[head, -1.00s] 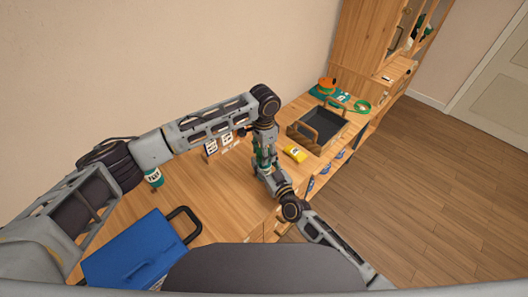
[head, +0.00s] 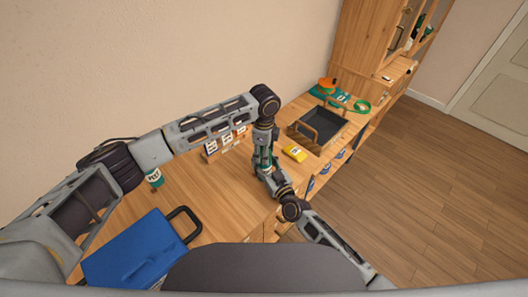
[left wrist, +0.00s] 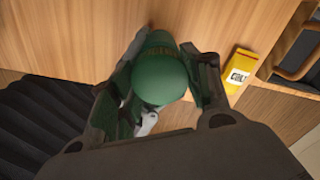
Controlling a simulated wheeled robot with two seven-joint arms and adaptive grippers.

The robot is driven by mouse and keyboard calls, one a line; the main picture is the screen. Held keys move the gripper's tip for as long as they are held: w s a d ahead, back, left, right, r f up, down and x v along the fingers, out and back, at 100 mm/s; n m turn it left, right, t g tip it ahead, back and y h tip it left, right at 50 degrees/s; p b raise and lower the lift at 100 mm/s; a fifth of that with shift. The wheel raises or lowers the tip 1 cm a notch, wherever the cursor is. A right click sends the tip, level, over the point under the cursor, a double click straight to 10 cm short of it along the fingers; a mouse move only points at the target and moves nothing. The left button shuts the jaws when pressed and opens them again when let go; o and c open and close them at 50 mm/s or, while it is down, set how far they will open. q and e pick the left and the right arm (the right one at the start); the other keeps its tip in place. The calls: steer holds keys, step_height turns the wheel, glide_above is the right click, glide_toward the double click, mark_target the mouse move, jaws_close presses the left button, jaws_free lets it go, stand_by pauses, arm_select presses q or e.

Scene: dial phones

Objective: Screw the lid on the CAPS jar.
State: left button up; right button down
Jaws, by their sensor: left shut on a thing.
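My left gripper (left wrist: 165,85) is shut on a round green thing (left wrist: 160,78), which looks like the lid or top of a jar seen from above. In the head view my left gripper (head: 263,152) points down above the front part of the counter, with a little green showing between its fingers. My right gripper (head: 270,176) reaches in from the lower right, close beneath the left one. Its fingers are too small and covered to read. The CAPS label is not visible, and the lid's seating on the jar is hidden.
A green jar (head: 154,178) with a white label stands near the wall at left. A blue case (head: 135,250) lies in front. A yellow packet (head: 295,153) and a dark wooden-handled tray (head: 325,130) lie to the right.

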arm_select(q)
steer(key=o, duration=1.1)
steer(key=shift+r, duration=0.1)
steer(key=shift+r, duration=2.15)
steer(key=shift+r, duration=0.1)
